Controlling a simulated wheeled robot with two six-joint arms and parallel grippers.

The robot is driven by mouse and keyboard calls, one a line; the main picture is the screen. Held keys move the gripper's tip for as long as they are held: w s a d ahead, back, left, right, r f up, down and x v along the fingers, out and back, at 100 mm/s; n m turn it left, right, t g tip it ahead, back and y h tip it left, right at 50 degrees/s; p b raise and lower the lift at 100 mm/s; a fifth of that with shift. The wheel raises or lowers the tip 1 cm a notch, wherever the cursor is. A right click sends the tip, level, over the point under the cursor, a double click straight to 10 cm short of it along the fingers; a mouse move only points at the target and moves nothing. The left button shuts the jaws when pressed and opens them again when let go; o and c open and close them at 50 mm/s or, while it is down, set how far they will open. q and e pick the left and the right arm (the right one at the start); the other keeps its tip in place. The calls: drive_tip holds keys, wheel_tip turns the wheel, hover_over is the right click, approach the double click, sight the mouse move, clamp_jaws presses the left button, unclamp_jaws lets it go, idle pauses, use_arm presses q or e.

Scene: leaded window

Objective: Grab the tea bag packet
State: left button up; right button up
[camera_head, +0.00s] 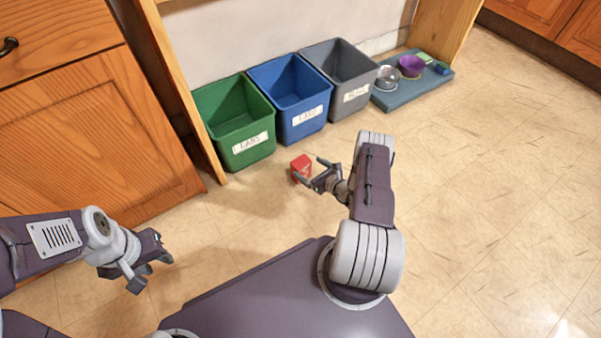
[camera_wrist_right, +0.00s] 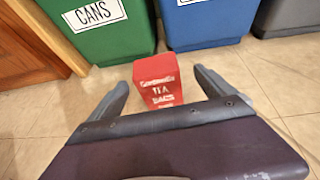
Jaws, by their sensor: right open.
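The tea bag packet is a small red box (camera_head: 302,165) with white lettering, on the tiled floor in front of the bins. In the right wrist view the packet (camera_wrist_right: 158,82) stands upright between the lines of my two fingers, with floor showing on both sides of it. My right gripper (camera_head: 309,170) is open and empty, its fingers pointing at the packet and its tips close to it. The right gripper's fingers (camera_wrist_right: 160,84) also show in the wrist view. My left gripper (camera_head: 152,272) is open and empty, low at the left, well away from the packet.
A green bin (camera_head: 238,133), a blue bin (camera_head: 299,110) and a grey bin (camera_head: 352,88) stand in a row behind the packet. A blue-grey mat (camera_head: 412,98) with bowls (camera_head: 388,78) lies farther right. A wooden cabinet (camera_head: 90,140) is at left. Floor at right is clear.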

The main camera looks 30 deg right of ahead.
sight(305, 167)
drive_tip(key=shift+w+f, duration=0.1)
drive_tip(key=shift+w, duration=0.15)
drive_tip(key=w+f+b, duration=0.1)
drive_tip(key=b, duration=0.1)
drive_tip(key=w+a+f+b, duration=0.1)
drive_tip(key=w+b, duration=0.1)
drive_tip(key=shift+w+a+f+b, duration=0.1)
drive_tip(key=shift+w+f+b, duration=0.2)
drive_tip(key=shift+b, duration=0.1)
drive_tip(key=shift+w, duration=0.35)
drive_tip(key=shift+w+r, duration=0.1)
drive_tip(key=shift+r, duration=0.1)
drive_tip(key=c, duration=1.4)
wheel_tip(305, 167, up, 5)
drive_tip(key=p, duration=0.5)
drive_tip(key=shift+r, duration=0.2)
drive_tip(key=shift+s+d+r+p, duration=0.4)
drive_tip(key=shift+d+r+p, duration=0.5)
drive_tip(key=shift+d, duration=1)
drive_tip(key=shift+s+d+r+p, duration=0.4)
drive_tip(key=shift+d+r+p, duration=0.45)
drive_tip(key=shift+d, duration=1)
drive_tip(key=shift+s+d+r+p, duration=0.4)
drive_tip(key=shift+d+r+p, duration=0.45)
drive_tip(key=shift+d, duration=1.05)
